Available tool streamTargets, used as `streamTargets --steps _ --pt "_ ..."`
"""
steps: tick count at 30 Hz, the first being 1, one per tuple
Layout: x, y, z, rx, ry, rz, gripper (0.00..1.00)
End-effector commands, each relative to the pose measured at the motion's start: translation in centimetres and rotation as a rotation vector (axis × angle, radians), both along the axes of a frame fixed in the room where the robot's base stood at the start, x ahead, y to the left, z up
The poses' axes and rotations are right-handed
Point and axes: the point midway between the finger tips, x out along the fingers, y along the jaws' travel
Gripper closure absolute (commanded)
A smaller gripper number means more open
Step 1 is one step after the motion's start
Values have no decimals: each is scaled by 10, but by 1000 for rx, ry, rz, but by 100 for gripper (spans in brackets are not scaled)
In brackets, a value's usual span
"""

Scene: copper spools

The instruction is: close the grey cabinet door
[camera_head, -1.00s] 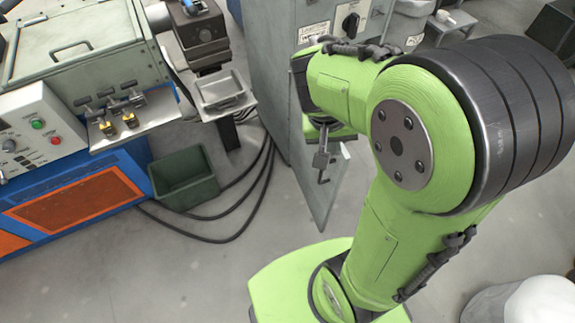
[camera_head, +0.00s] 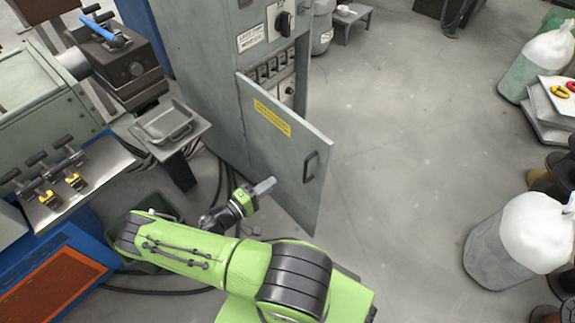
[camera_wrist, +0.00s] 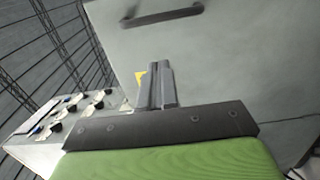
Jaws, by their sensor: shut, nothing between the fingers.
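The grey cabinet door (camera_head: 285,165) stands open in the head view, swung out from the grey cabinet (camera_head: 195,60). Its outer face shows a yellow label (camera_head: 271,118) and a dark handle (camera_head: 311,166) near its free edge. My gripper (camera_head: 266,186) is shut and empty, low in front of this face and left of the handle. In the wrist view, the closed fingers (camera_wrist: 160,85) point at the door panel (camera_wrist: 230,60), with the handle (camera_wrist: 160,13) at the top. I cannot tell whether the fingertips touch the door.
A machine with a small tray (camera_head: 167,124) and a blue-and-orange base (camera_head: 60,285) stands left of my arm. A dark green bin (camera_head: 155,205) and black cables lie low beside it. The floor right of the door is clear. A white-topped drum (camera_head: 510,240) stands farther right.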

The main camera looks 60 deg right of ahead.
Motion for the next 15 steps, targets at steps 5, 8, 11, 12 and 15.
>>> streamTargets --steps 5,8,11,12,15 --pt "-12 -35 0 2 3 -9 100" --pt "-19 -56 -1 3 2 -9 100" --pt "-25 -77 -1 2 1 -9 100" --pt "-28 -85 -1 3 1 -9 100" --pt "-33 -103 -1 3 1 -8 100"
